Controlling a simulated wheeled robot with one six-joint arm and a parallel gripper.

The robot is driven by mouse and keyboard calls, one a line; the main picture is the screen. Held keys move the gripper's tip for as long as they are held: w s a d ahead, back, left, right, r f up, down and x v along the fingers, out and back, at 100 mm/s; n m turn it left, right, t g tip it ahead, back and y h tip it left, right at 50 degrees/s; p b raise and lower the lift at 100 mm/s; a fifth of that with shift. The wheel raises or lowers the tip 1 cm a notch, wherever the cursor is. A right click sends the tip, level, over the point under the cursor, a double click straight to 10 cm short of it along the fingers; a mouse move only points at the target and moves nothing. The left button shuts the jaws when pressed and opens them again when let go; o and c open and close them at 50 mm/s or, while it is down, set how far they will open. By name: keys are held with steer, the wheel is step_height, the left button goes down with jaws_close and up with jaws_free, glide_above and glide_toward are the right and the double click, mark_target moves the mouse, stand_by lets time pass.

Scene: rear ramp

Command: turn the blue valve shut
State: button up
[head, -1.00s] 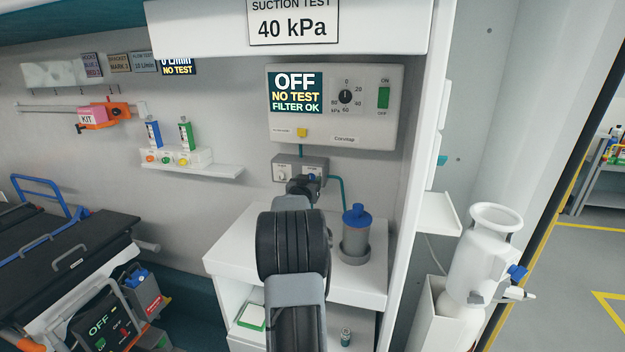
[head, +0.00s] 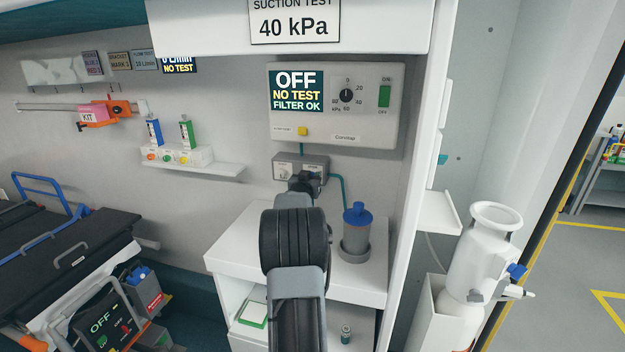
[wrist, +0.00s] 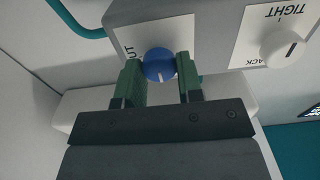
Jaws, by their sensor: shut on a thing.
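The blue valve (wrist: 159,65) is a round blue knob with a white pointer line, on a white label plate of a grey box in the wrist view. Part of the word on its label shows, ending in "UT". My gripper (wrist: 162,82) has its two green fingers on either side of the knob, shut on it. The grey valve box (head: 284,166) is on the wall below the suction panel in the head view. There my arm hides most of the blue valve and the fingers.
A white knob (wrist: 283,48) on a plate reading "TIGHT" sits beside the blue valve. A teal tube (wrist: 75,18) runs from the box. A blue-lidded canister (head: 357,235) stands in a holder on the white cabinet (head: 235,254). The suction panel (head: 370,125) reads OFF, NO TEST, FILTER OK.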

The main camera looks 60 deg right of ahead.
steer(key=shift+c, duration=0.9)
steer(key=shift+f+m+b, duration=0.1)
steer(key=shift+m+b, duration=0.25)
steer(key=shift+m, duration=0.05)
steer(key=shift+s+m+b, duration=0.2)
steer(key=shift+m+b, duration=5.05)
steer(key=shift+m, duration=3.45)
steer(key=o, duration=0.9)
